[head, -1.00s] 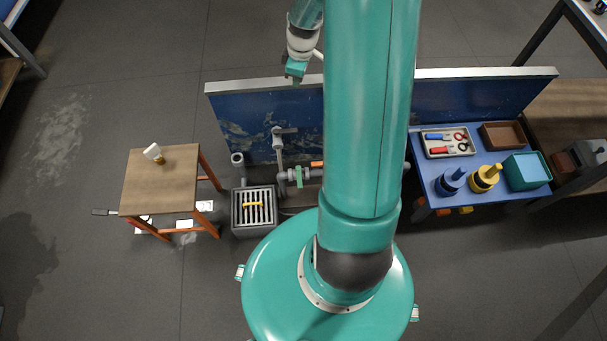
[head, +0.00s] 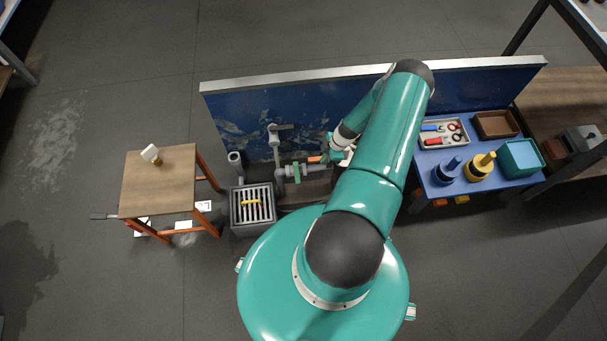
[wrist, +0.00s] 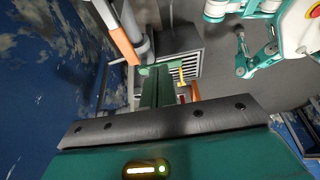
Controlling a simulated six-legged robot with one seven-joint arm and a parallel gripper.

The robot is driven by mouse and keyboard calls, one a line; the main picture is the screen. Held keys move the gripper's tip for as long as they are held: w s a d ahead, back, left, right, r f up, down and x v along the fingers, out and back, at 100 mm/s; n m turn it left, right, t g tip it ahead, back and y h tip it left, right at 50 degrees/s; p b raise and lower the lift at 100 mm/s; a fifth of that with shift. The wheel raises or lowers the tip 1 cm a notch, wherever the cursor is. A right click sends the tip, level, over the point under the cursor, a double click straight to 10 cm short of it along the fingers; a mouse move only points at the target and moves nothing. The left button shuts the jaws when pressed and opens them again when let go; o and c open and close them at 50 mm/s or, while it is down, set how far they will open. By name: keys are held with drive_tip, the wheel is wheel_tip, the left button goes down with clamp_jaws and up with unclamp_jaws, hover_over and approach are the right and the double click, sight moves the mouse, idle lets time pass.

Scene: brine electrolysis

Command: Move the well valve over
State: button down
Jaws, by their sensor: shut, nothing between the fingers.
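Pipework with several valves stands in front of the blue panel in the head view. It has a grey lever (head: 283,127) at the upper left, a green handle (head: 297,173) on a horizontal grey pipe, and an orange handle (head: 314,159) further right. I cannot tell which one is the well valve. My gripper (head: 326,155) is shut and empty close to the orange handle, partly hidden by my arm. In the wrist view my shut fingers (wrist: 153,78) point toward the grate, with the orange handle (wrist: 122,40) to their upper left, apparently apart from them.
A wooden stool (head: 165,190) stands further left. The blue panel (head: 240,120) rises behind the pipes. A blue table (head: 437,192) with trays and pots stands right.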

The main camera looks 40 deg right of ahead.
sight(297, 173)
drive_tip(key=w+a+f, duration=0.4)
drive_tip(key=a+f, duration=0.2)
drive_tip(key=f, duration=0.4)
drive_tip(key=shift+a, duration=0.25)
